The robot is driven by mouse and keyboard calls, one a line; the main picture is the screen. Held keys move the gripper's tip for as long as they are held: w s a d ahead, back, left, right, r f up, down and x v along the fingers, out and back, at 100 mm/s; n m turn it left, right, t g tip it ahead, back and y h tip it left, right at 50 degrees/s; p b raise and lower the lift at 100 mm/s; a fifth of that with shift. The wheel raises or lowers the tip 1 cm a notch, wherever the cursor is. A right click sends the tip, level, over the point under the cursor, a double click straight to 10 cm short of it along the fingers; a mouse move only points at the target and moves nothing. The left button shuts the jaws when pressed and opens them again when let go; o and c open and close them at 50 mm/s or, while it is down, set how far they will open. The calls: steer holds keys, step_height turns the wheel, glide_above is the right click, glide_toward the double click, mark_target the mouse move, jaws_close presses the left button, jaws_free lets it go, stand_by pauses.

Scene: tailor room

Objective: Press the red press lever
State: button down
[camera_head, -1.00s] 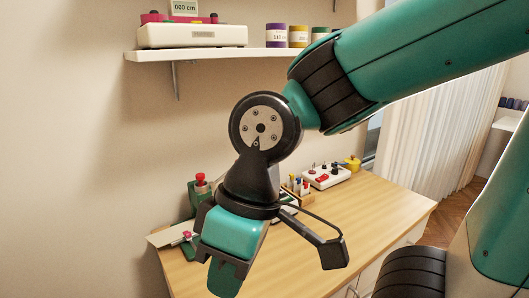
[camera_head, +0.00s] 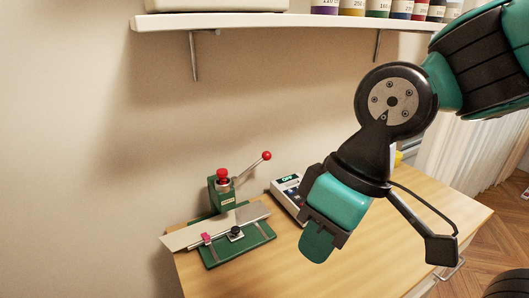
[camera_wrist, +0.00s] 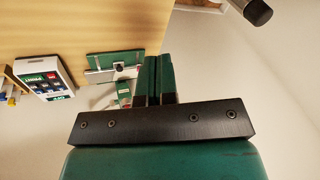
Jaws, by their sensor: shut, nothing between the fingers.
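The green press (camera_head: 226,196) stands at the back of the wooden table, by the wall. Its lever (camera_head: 252,166) slants up to the right and ends in a red ball. A red knob sits on top of the press body. A green base with a metal plate (camera_head: 225,228) lies in front of it; this base also shows in the wrist view (camera_wrist: 113,57). My gripper (camera_head: 316,248) points down, right of the press and apart from the lever. Its fingers are together and empty, also in the wrist view (camera_wrist: 159,78). The lever cannot be made out there.
A white device with a display reading OFF (camera_head: 287,190) lies between the press and my gripper, partly hidden by my gripper. A wall shelf (camera_head: 270,20) with labelled cans hangs above. The table's front right (camera_head: 370,260) is clear.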

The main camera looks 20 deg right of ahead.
mark_target(264, 153)
steer(key=w+f+t+h+p, duration=0.1)
steer(key=w+t+h+p, duration=0.3)
steer(key=w, duration=1)
steer(key=w+f+n+t+h+p, duration=0.1)
steer(key=w+t+h+p, duration=0.2)
steer(key=w+t, duration=0.5)
steer(key=w+h, duration=0.1)
steer(key=w, duration=0.4)
steer(key=shift+w+a+f+t+p, duration=0.25)
steer(key=shift+w+f+t+p, duration=0.1)
steer(key=shift+w+t+p, duration=0.05)
steer(key=shift+w, duration=0.1)
steer(key=s+d+f+p+x, duration=0.1)
steer(key=p+x, duration=0.4)
steer(key=x, duration=0.7)
steer(key=shift+d+f+p, duration=0.35)
steer(key=shift+d+f, duration=0.15)
steer(key=shift+d, duration=0.2)
steer(key=shift+w+d, duration=0.1)
